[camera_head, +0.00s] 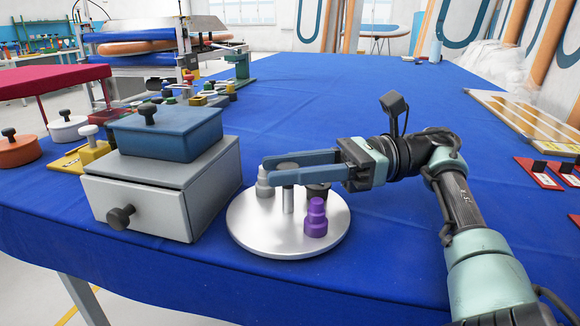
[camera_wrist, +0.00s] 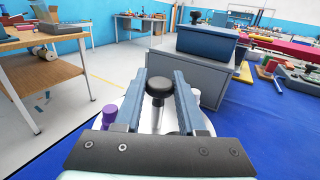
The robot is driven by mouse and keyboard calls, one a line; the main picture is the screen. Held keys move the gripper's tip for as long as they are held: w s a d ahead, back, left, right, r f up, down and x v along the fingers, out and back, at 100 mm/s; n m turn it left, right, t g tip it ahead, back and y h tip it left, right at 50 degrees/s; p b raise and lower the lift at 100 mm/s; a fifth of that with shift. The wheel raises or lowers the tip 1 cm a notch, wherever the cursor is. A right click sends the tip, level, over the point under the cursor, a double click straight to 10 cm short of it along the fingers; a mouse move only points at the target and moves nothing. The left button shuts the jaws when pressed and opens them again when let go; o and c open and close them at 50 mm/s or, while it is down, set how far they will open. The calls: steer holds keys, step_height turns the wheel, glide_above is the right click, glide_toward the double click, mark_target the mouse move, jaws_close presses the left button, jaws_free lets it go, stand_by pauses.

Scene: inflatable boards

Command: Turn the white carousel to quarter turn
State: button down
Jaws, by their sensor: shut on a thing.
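The white carousel (camera_head: 255,236) is a round, pale turntable on the blue table. A thin upright post (camera_head: 288,202) with a wider knob stands near its middle. Around it stand a purple stepped piece (camera_head: 316,219) at the front right, a light grey piece (camera_head: 264,184) at the left and a dark piece (camera_head: 317,192), partly hidden by my gripper. My gripper (camera_head: 270,169) reaches in level from the right, its blue-grey fingers shut on the post. In the wrist view a dark-looking knob (camera_wrist: 158,86) shows between the fingers, and the purple piece (camera_wrist: 109,114) is at left.
A grey drawer box (camera_head: 150,200) with a blue lidded box (camera_head: 166,133) on top stands close left of the carousel. Several knobbed pieces lie beyond it. Red plates (camera_head: 540,174) and a framed board (camera_head: 530,125) lie at right. The table's middle back is clear.

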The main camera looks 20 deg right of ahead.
mark_target(286, 166)
steer(key=c, duration=0.5)
jaws_free()
step_height(286, 166, up, 10)
steer(key=p, duration=0.4)
steer(key=shift+w+a, duration=0.1)
